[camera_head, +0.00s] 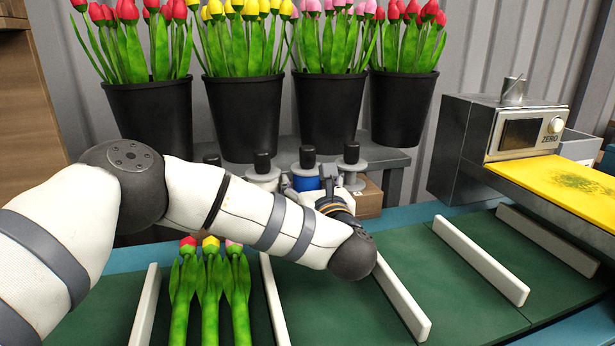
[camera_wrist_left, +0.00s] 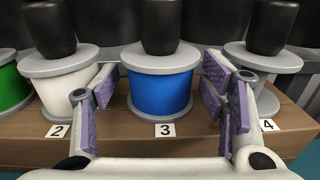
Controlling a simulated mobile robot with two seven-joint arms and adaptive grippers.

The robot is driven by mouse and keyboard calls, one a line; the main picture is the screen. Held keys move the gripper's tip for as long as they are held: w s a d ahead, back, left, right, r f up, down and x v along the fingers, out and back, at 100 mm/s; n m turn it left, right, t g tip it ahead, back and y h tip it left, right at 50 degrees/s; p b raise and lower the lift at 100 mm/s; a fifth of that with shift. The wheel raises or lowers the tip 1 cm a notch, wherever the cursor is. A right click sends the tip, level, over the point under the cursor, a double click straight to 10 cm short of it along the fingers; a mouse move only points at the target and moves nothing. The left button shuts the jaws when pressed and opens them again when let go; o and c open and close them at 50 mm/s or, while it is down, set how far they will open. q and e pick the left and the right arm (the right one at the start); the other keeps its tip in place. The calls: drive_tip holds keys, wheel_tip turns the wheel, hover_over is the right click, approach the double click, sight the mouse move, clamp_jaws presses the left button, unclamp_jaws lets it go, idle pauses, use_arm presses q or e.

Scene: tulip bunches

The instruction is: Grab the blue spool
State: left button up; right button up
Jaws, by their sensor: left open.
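The blue spool (camera_wrist_left: 161,93) stands upright between a white spool and a grey one, behind a label reading 3 in the left wrist view. It has grey flanges and a black knob on top. My left gripper (camera_wrist_left: 168,95) is open, with its purple-padded fingers on either side of the blue spool and gaps showing between pads and spool. In the head view the blue spool (camera_head: 306,183) is partly hidden by my left gripper (camera_head: 316,180) and wrist. My right gripper is not in view.
A white spool (camera_wrist_left: 68,92) and a grey-white spool (camera_wrist_left: 262,60) stand close on either side; a green spool (camera_wrist_left: 12,86) is farther left. Black pots of tulips (camera_head: 245,115) stand behind. A conveyor with white dividers (camera_head: 480,258) lies in front. A scale (camera_head: 515,135) stands right.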

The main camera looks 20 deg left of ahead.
use_arm(q)
drive_tip(key=shift+w, duration=0.1)
drive_tip(key=c, duration=1.2)
